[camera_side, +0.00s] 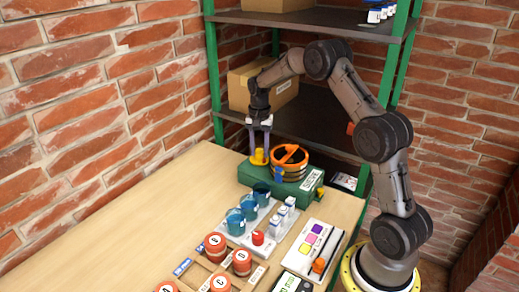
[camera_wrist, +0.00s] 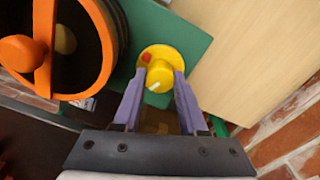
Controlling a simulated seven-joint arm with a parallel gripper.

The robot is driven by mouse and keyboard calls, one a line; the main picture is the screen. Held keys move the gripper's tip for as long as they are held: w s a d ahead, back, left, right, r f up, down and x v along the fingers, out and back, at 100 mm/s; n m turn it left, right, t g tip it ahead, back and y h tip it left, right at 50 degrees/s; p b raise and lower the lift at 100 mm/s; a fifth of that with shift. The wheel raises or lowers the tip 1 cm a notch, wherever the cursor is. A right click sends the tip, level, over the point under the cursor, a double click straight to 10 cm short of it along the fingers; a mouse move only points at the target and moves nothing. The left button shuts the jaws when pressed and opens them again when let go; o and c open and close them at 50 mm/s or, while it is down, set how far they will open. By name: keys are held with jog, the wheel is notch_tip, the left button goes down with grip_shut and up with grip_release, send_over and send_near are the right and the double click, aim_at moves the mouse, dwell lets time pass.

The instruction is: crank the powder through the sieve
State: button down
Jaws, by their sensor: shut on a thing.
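The sieve (camera_side: 290,163) is a round dark drum with an orange rim and an orange bar across its top. It stands on a green base (camera_side: 280,187) labelled as the sieve. In the wrist view its orange rim (camera_wrist: 107,45) and an orange knob (camera_wrist: 18,52) show at the upper left. A yellow knob (camera_wrist: 158,76) with a red dot and a white mark sits beside the drum on the base. My gripper (camera_side: 260,152) points down over it and is shut on the yellow knob, one finger on each side. The powder cannot be clearly made out.
Blue cups (camera_side: 235,222) stand in a pale tray in front of the base, with small white bottles (camera_side: 283,212) to their right. Red-lidded jars (camera_side: 241,262) sit nearer the front. A shelf (camera_side: 320,120) with a cardboard box stands behind. The table's left side is clear.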

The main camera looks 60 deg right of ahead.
aim_at(260, 150)
jog(key=shift+r+m, duration=0.1)
jog(key=shift+m, duration=0.9)
jog(key=shift+c, duration=2.3)
grip_release()
notch_tip(260, 150, up, 14)
